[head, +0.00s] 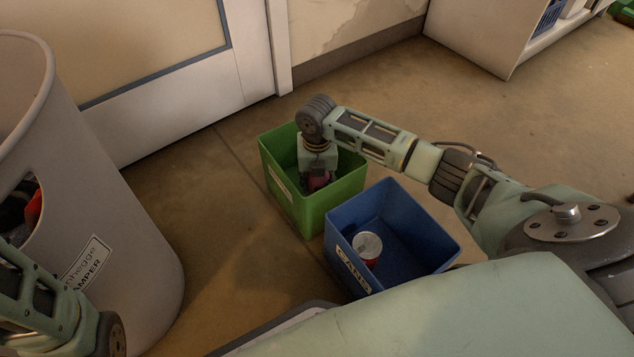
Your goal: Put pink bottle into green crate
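The green crate (347,192) stands on the floor near the middle of the head view, its opening facing up. My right arm reaches in from the right, and my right gripper (317,178) points down inside this crate. A small dark pink thing, likely the pink bottle (321,180), shows at the fingers, inside the crate walls. The fingers are dark and small here, so I cannot tell whether they grip it or whether it touches the crate floor. My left arm shows at the lower left; its gripper is out of view.
A blue crate (418,222) stands right beside the green one, with a can (367,247) inside. A tall grey hamper (125,235) stands at the left. A door (190,100) and wall are behind. A white shelf unit (475,35) is at the back right. Floor is clear between hamper and crates.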

